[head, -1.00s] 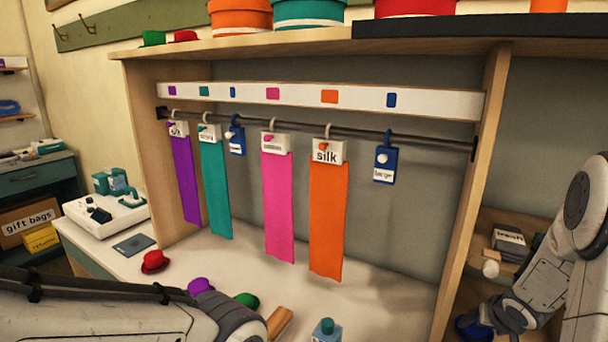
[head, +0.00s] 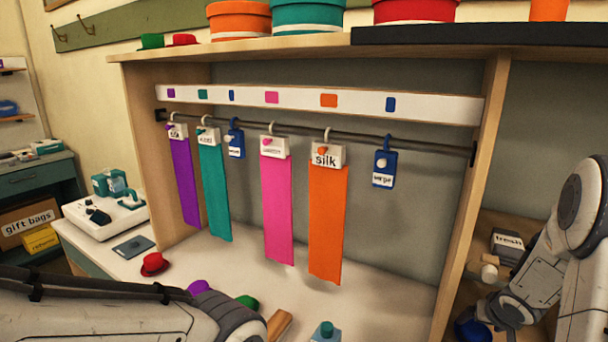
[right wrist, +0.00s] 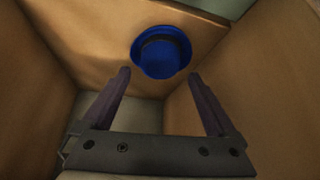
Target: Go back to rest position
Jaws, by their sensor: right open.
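My right gripper (right wrist: 160,73) is open, with its two dark fingers apart and nothing between them. Ahead of the fingertips in the right wrist view is a blue hat (right wrist: 162,48) with a dark band, in a wood-walled space; a gap to it seems to remain. In the head view my right arm reaches down at the far right, beside a blue thing (head: 470,329) at the bottom that looks like the same hat. My left arm crosses the lower left of the head view, but its gripper is out of sight.
Ribbons hang from a rail (head: 300,130), among them an orange one (head: 327,225) tagged silk, with blue tags (head: 384,168). A wooden divider (head: 468,205) stands left of my right arm. A red hat (head: 154,264) and a bottle (head: 325,332) are on the counter.

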